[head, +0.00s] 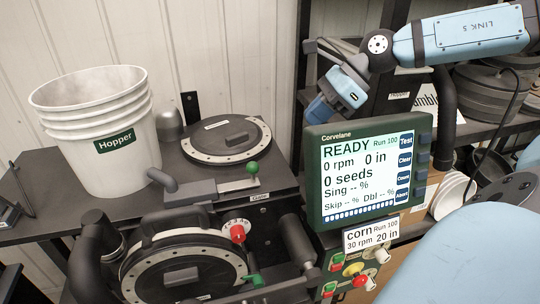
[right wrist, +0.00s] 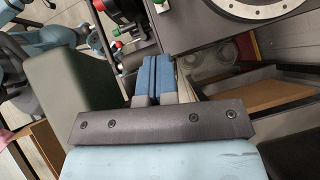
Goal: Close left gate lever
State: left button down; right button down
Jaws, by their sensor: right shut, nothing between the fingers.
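A grey lever with a green ball knob (head: 253,169) sits on the black bench top, beside a grey block and above a small label too blurred to read surely. A small green knob at the top edge of the right wrist view (right wrist: 159,2) may be the same one. My right gripper (head: 322,108) is up behind the monitor's top left corner, right of the lever and well apart from it. In the right wrist view its two blue fingers (right wrist: 153,75) are pressed together and empty. My left gripper is not in view.
The Corvelane monitor (head: 372,170) reads READY and stands close to my right gripper. A white Hopper bucket (head: 95,150) stands left on the bench. A round lidded disc (head: 225,139) lies behind the lever. A lower round meter (head: 185,265) with a red knob (head: 237,233) is in front.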

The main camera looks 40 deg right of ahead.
send_near(246, 186)
jog(key=shift+w+f, duration=0.65)
jog(key=shift+w, duration=0.2)
dwell(0.5)
jog(key=shift+f+b, duration=0.1)
jog(key=shift+b, duration=0.35)
jog(key=w+a+b, duration=0.1)
jog(key=b, duration=0.1)
jog(key=a+b, duration=0.2)
jog(key=b, duration=0.1)
jog(key=w+a+b, duration=0.1)
jog(key=b, duration=0.2)
jog(key=shift+w+a+f, duration=0.2)
jog(key=shift+w+a, duration=0.15)
jog(key=shift+a, duration=0.05)
jog(key=shift+r, duration=0.3)
jog(key=shift+a, duration=0.1)
jog(key=shift+r, duration=0.1)
